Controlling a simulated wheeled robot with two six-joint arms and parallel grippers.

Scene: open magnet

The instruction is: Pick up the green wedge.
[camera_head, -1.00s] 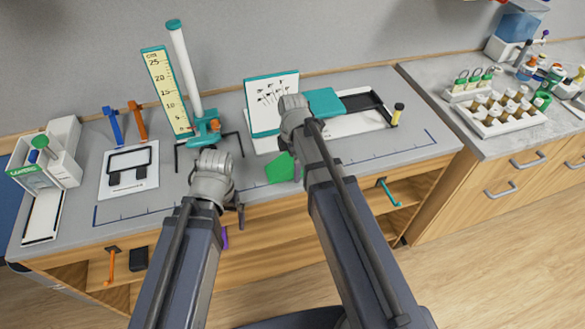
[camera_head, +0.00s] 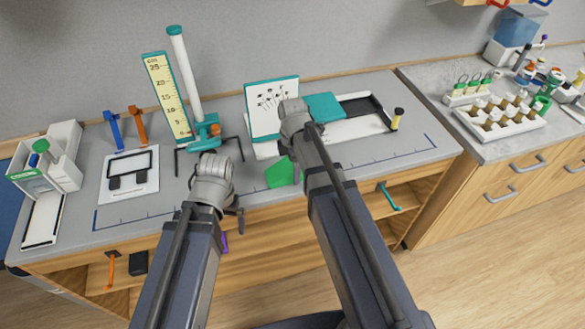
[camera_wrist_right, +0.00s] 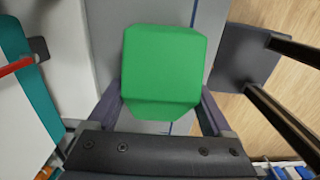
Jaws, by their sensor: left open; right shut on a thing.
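The green wedge (camera_head: 279,173) is at the front part of the grey bench, partly hidden by my right arm in the head view. In the right wrist view the wedge (camera_wrist_right: 163,65) fills the space between the two fingers of my right gripper (camera_wrist_right: 162,108), which is shut on it. I cannot tell whether the wedge touches the bench top. My left gripper (camera_head: 238,212) is open and empty near the bench's front edge, left of the wedge; its fingers are small and partly hidden in the head view.
Behind the wedge stand a white panel (camera_head: 270,108) with a teal top and a white tray (camera_head: 350,139). A scale (camera_head: 167,95) with a tall tube is at the back. A white card (camera_head: 130,178) lies on the left. The right front of the bench is clear.

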